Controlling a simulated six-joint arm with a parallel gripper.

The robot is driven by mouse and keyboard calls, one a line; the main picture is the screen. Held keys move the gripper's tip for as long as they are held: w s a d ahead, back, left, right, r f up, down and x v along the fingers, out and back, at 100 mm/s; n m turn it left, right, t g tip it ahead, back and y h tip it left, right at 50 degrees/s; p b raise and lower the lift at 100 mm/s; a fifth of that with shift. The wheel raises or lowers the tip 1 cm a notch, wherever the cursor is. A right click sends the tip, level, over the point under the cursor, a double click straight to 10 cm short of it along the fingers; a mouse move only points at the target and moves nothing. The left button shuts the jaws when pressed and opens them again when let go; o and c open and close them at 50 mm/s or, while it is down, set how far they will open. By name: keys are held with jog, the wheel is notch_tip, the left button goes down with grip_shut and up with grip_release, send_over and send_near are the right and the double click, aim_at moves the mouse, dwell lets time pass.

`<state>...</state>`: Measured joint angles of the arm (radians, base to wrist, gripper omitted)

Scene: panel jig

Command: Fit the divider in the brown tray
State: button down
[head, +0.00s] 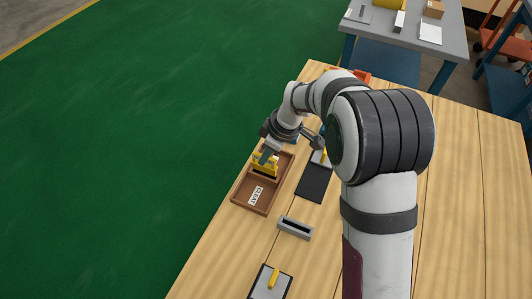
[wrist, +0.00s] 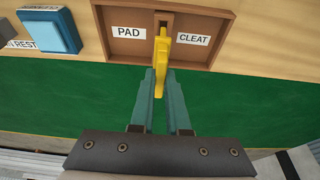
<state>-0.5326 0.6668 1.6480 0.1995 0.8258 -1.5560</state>
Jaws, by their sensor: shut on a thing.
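The brown tray (head: 244,190) lies on the wooden table near its left edge. It also shows in the wrist view (wrist: 204,58), with a PAD label on the left side and a CLEAT label on the right. My gripper (head: 264,156) is over the tray's far part. In the wrist view its teal fingers (wrist: 160,76) are shut on a yellow piece (wrist: 161,52), which looks like the divider's grip. The yellow piece shows in the head view too (head: 265,165). It stands between the two labels. Whether the divider's lower edge touches the tray or sits in a slot is hidden.
A grey slotted block (head: 296,228) stands right of the tray. A plate with a yellow handle (head: 272,281) lies nearer on a dark base. A dark mat (head: 314,183) lies right of the tray. A blue block (wrist: 52,30) stands beside the tray in the wrist view.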

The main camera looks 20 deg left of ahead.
aim_at(266, 165)
jog(key=shift+f, duration=2)
dwell(0.4)
jog(key=c, duration=0.8)
grip_release()
jog(key=v, duration=1.5)
jog(key=shift+d+r, duration=0.15)
jog(key=shift+r, duration=0.2)
